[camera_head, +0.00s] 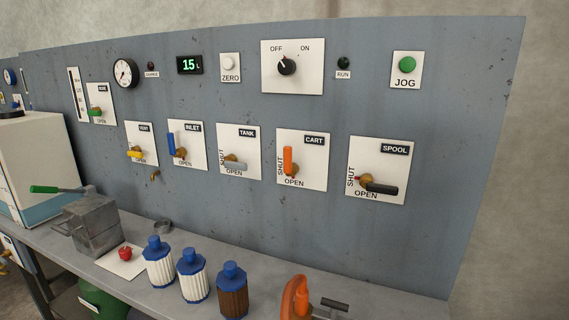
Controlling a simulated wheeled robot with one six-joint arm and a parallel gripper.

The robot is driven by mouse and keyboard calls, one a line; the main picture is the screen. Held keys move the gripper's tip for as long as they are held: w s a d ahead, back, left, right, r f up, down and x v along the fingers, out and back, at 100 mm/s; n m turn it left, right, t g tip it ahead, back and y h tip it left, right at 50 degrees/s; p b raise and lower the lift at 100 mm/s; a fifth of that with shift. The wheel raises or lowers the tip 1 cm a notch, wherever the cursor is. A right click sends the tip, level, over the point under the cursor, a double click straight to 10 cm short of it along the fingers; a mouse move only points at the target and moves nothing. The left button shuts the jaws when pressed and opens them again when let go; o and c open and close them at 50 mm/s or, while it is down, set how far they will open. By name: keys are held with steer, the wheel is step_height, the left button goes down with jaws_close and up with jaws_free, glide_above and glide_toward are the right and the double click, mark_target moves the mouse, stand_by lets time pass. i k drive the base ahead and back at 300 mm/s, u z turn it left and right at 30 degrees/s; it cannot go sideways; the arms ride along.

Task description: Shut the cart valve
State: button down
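The cart valve is on a white plate (314,160) labelled CART, on the grey panel. Its orange lever (287,160) stands upright above a brass hub (291,170). SHUT is printed along the plate's left side and OPEN below the hub. The lever's free end points up, away from OPEN. At the bottom edge are an orange rounded part and a dark bar-like piece (333,304), which look like my arm and gripper. They are cut off by the frame, well below the cart lever and apart from it. I cannot make out the fingertips.
The tank valve (235,163) is left of the cart valve and the spool valve (381,187) right, both with levers pointing right. Blue-capped bottles (193,277) stand on the bench (135,222) below. The panel face in front of the cart lever looks clear.

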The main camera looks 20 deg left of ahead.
mark_target(290, 169)
steer(key=u, duration=0.45)
steer(key=k, duration=1.1)
steer(key=u, duration=1.35)
steer(key=i, duration=0.95)
steer(key=z, duration=0.55)
steer(key=i, duration=0.5)
steer(key=z, duration=0.9)
steer(key=i, duration=0.3)
steer(key=z, duration=0.35)
